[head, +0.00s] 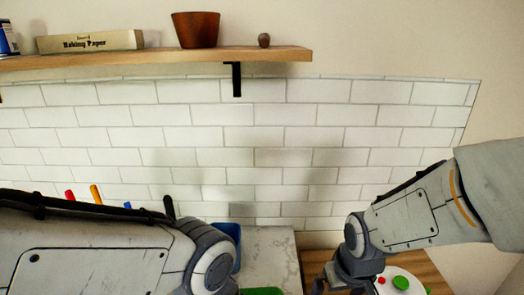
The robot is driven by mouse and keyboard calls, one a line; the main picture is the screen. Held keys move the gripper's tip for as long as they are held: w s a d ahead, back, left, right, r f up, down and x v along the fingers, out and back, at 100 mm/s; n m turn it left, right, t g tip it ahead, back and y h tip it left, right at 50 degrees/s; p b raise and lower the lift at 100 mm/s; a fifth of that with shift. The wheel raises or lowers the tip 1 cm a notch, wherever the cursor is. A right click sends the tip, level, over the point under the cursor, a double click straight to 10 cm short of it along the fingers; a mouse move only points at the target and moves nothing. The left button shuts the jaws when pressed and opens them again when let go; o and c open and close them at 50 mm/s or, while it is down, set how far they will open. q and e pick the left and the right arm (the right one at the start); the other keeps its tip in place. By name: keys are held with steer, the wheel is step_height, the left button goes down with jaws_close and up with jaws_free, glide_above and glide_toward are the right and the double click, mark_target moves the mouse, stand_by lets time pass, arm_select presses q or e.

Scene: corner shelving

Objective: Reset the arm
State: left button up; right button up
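My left arm (110,250) reaches in from the left along the bottom, and its gripper is below the picture's edge, out of view. My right arm (415,215) comes in from the right and bends down at its wrist. The top of my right gripper (347,284) shows at the bottom edge, beside a white round dish (411,285) with red and green items. Its fingertips are cut off, so I cannot tell whether it is open or shut, or whether it holds anything.
A wooden shelf (150,57) carries a baking paper box (90,41), a brown bowl (195,29), a small brown object (264,40) and a blue can (7,38). Below are a pale counter (268,250), a blue container (228,233), a green object (262,291) and a wooden surface (432,272).

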steer(key=s+a+r+n+g+b, duration=0.1)
steer(key=s+a+n, duration=0.4)
steer(key=s+a, duration=0.5)
steer(key=shift+s+n+g+y+b, duration=0.35)
steer(key=shift+s+g+b, duration=0.25)
steer(key=shift+s+b, duration=0.55)
steer(key=shift+w+a, duration=0.1)
stand_by(0.4)
